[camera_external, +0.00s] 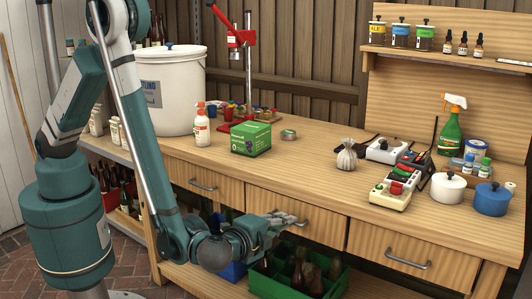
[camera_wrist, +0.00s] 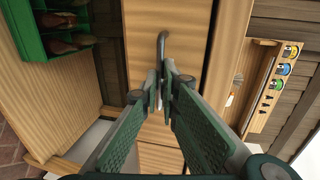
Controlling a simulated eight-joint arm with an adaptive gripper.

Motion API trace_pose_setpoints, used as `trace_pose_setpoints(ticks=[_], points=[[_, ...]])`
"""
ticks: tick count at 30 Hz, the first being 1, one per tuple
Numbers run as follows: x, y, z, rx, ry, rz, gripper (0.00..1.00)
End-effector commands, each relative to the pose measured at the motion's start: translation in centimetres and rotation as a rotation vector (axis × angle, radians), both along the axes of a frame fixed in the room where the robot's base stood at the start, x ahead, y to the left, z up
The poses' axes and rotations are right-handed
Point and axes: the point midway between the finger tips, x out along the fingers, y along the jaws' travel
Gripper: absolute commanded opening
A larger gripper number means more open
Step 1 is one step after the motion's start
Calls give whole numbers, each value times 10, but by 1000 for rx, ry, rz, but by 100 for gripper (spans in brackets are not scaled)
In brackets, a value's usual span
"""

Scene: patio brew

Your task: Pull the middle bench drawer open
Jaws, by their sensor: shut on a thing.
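The middle bench drawer (camera_external: 318,229) has a plain wooden front and sits between two similar drawers. It looks flush, or nearly flush, with the bench front. My gripper (camera_external: 286,218) is in front of it, level with its grey bar handle (camera_external: 303,222). The fingers hide part of the handle.
The left drawer (camera_external: 195,180) and right drawer (camera_external: 408,254) look shut. A green crate of bottles (camera_external: 270,285) stands on the shelf below my gripper. The benchtop (camera_external: 300,178) holds a white bucket (camera_external: 168,92), a green box (camera_external: 250,138) and several pots and devices.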

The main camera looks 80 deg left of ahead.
Motion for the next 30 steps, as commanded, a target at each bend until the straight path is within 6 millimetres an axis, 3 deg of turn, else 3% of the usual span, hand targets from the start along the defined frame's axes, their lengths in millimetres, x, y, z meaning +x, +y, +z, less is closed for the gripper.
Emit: trace_pose_setpoints(ticks=[11,30], points=[[-30,-31,0,0,0,-3,0],[-115,-117,0,-1,-1,-4,0]])
